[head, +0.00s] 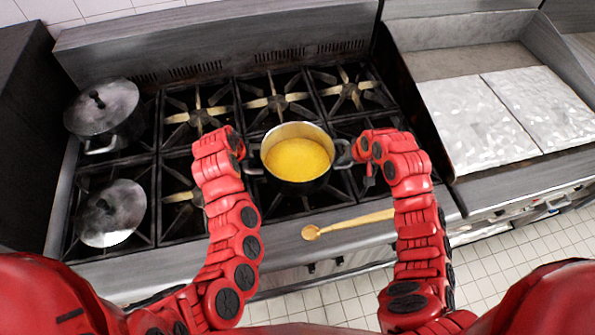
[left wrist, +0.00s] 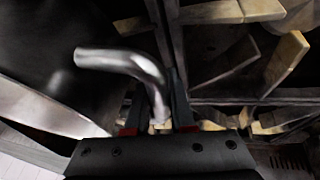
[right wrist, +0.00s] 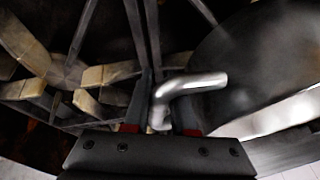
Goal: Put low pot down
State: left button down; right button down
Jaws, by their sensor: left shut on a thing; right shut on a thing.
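The low pot (head: 322,178) holds yellow contents (head: 297,160) and is at the middle front of the stove, level in the head view. My left gripper (head: 246,162) is at its left handle and my right gripper (head: 348,158) at its right handle. In the left wrist view the fingers are shut on a curved metal handle (left wrist: 125,62). In the right wrist view the fingers are shut on the other handle (right wrist: 190,84). The pot's underside is hidden, so I cannot tell whether it touches the grate.
The stove has black burner grates (head: 277,102). A lidded pot (head: 104,115) stands at the back left, and a round lid (head: 111,213) is at the front left. A wooden spoon (head: 348,223) lies along the front edge. A flat griddle area (head: 480,120) is on the right.

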pick_arm(q)
jog(key=c, duration=1)
grip_release()
jog(key=shift+a, duration=0.15)
pick_arm(e)
jog(key=c, duration=1)
grip_release()
jog(key=shift+d, duration=0.1)
pick_arm(q)
jog(key=shift+o, duration=1.2)
jog(key=shift+s+r, duration=0.1)
pick_arm(e)
jog(key=shift+o, duration=1.3)
jog(key=shift+s+r, duration=0.1)
jog(key=shift+r, duration=0.3)
pick_arm(q)
jog(key=v, duration=1.2)
pick_arm(e)
jog(key=v, duration=1.1)
jog(key=shift+s+r, duration=0.1)
